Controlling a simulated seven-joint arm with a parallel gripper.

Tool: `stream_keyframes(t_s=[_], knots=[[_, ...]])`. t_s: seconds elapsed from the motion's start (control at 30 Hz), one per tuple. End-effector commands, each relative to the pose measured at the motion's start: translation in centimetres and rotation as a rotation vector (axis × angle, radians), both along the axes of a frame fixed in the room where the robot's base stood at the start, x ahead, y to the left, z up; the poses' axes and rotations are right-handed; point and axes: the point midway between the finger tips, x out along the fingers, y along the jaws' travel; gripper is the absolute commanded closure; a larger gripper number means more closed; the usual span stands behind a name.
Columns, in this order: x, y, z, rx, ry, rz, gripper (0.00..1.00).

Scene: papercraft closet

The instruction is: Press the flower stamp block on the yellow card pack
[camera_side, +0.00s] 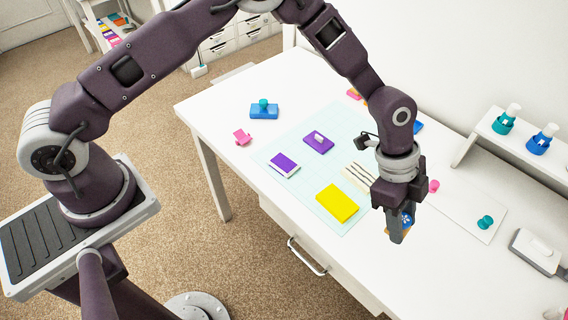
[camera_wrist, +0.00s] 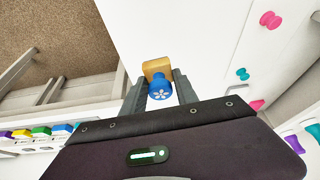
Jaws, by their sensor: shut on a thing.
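The yellow card pack (camera_side: 337,203) lies flat on the pale cutting mat (camera_side: 330,223), near the table's front edge in the side view. I cannot make it out in the wrist view. My gripper (camera_side: 397,226) is above the table, to the right of the yellow pack and apart from it. It is shut on the flower stamp block (camera_side: 407,218), which is mostly hidden by the fingers there. In the wrist view the stamp block shows a blue knob with a white flower (camera_wrist: 160,90) and a wooden base (camera_wrist: 155,68), held between both fingers of my gripper (camera_wrist: 160,94).
Purple packs (camera_side: 318,143) (camera_side: 284,164) and a striped piece (camera_side: 357,177) lie on the mat. A blue block with a teal knob (camera_side: 264,110) and a pink piece (camera_side: 242,137) are further left. A teal knob (camera_side: 485,222) and a white shelf (camera_side: 520,146) stand right.

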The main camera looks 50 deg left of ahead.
Motion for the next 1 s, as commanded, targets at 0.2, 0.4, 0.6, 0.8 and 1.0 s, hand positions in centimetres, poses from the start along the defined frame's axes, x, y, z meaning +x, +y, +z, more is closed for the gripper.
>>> stream_keyframes(t_s=[0.2, 0.4, 0.6, 0.8, 1.0], knots=[[0.0, 0.0, 0.0, 0.000, 0.000, 0.000, 1.00], [0.0, 0.0, 0.0, 0.000, 0.000, 0.000, 1.00], [0.0, 0.0, 0.0, 0.000, 0.000, 0.000, 1.00], [1.1, 2.5, -0.3, 0.008, 0.001, 0.005, 1.00], [3.5, 11.3, -1.2, 0.027, 0.005, 0.011, 1.00]])
